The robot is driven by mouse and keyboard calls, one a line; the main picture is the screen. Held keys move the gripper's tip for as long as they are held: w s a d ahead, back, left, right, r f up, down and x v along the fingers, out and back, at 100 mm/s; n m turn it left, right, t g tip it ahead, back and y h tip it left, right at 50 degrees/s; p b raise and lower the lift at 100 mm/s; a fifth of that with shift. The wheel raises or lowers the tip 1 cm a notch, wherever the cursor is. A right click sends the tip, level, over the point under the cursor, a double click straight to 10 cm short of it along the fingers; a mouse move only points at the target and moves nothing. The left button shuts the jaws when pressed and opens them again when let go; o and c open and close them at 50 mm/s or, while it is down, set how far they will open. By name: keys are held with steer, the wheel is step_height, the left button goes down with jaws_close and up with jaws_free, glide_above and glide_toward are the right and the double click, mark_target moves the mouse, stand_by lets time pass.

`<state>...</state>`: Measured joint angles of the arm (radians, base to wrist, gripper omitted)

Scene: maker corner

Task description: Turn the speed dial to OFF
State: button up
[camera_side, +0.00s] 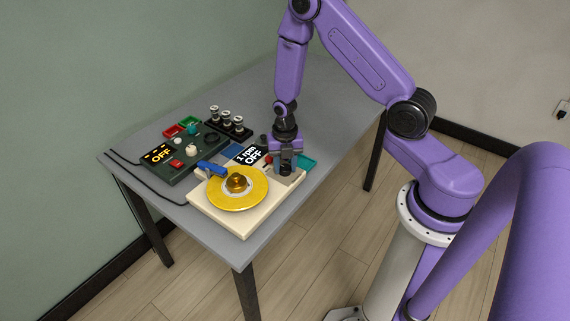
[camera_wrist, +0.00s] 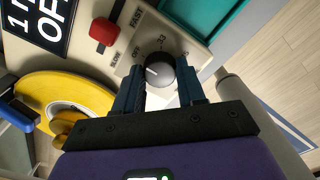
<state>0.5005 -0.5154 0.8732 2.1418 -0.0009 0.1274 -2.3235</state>
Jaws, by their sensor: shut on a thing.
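The speed dial (camera_wrist: 158,70) is a round black knob with a grey top and a short white pointer line, on the cream turntable base (camera_side: 245,227). Printed marks around it include OFF and 33. In the wrist view the pointer lies towards the left, on the OFF side; I cannot tell if it is exactly at OFF. My gripper (camera_wrist: 160,84) is shut on the dial, with a blue finger on each side. In the side view my gripper (camera_side: 286,167) comes down from above and largely hides the dial.
A red slider knob (camera_wrist: 103,31) between SLOW and FAST sits close to the dial. The yellow platter (camera_side: 225,199) and blue tonearm part (camera_side: 211,168) are to the left. A teal tray (camera_side: 307,162) is close on the right. A dark control box (camera_side: 190,157) stands behind.

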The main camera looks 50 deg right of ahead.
mark_target(285, 168)
stand_by(0.4)
steer(key=o, duration=1.1)
steer(key=shift+c, duration=0.2)
steer(key=shift+r, duration=0.1)
step_height(285, 168, up, 17)
steer(key=shift+r, duration=0.15)
steer(key=shift+a, duration=0.1)
